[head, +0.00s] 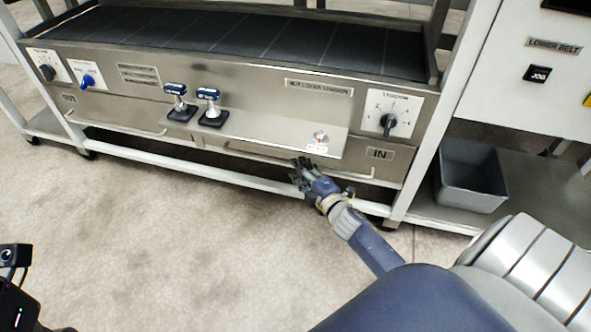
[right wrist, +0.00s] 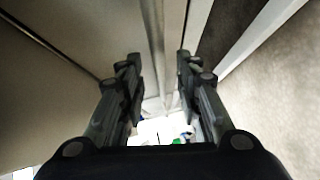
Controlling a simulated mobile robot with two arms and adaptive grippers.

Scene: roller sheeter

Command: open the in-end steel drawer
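The in-end steel drawer (head: 394,169) is the right-hand drawer low in the machine front, marked with an IN label (head: 380,154). It looks shut, flush with the front. Its long bar handle (head: 248,154) runs along the face, partly hidden behind my right gripper. My right gripper (head: 301,169) is at the middle of this handle. In the right wrist view its two fingers (right wrist: 160,80) are apart, with a narrow metal bar running between them. I cannot tell whether they touch it. My left gripper does not show its fingers in these views.
A steel ledge (head: 270,130) with two blue-topped levers (head: 210,106) juts out above the drawers. A white frame rail (head: 230,174) runs below. A grey bin (head: 469,177) stands on the right shelf. The floor (head: 170,230) in front is clear.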

